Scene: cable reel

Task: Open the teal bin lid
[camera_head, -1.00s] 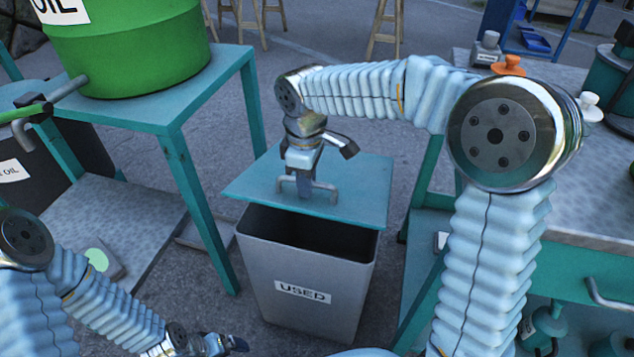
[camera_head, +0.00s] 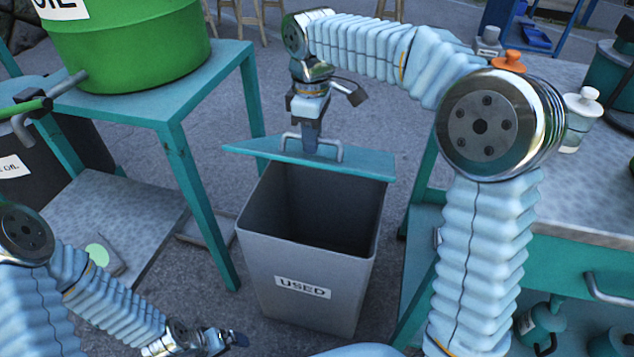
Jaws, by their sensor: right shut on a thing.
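The teal lid (camera_head: 365,163) is tilted up at the back of the grey bin labelled USED (camera_head: 302,288). The bin's mouth is wide open in front of it and its dark inside shows. My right gripper (camera_head: 311,140) is shut on the metal handle (camera_head: 338,152) of the lid, above the bin's back edge. My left gripper (camera_head: 232,340) is low at the bottom edge, left of the bin and apart from it. It is small and dark there, and its jaws cannot be made out.
A teal table (camera_head: 215,75) with a green oil drum (camera_head: 130,45) stands on the left. A workbench (camera_head: 590,195) with an orange-topped item (camera_head: 510,62) and a white-topped jar (camera_head: 582,105) is on the right. Stools stand at the back. Bare floor lies behind the bin.

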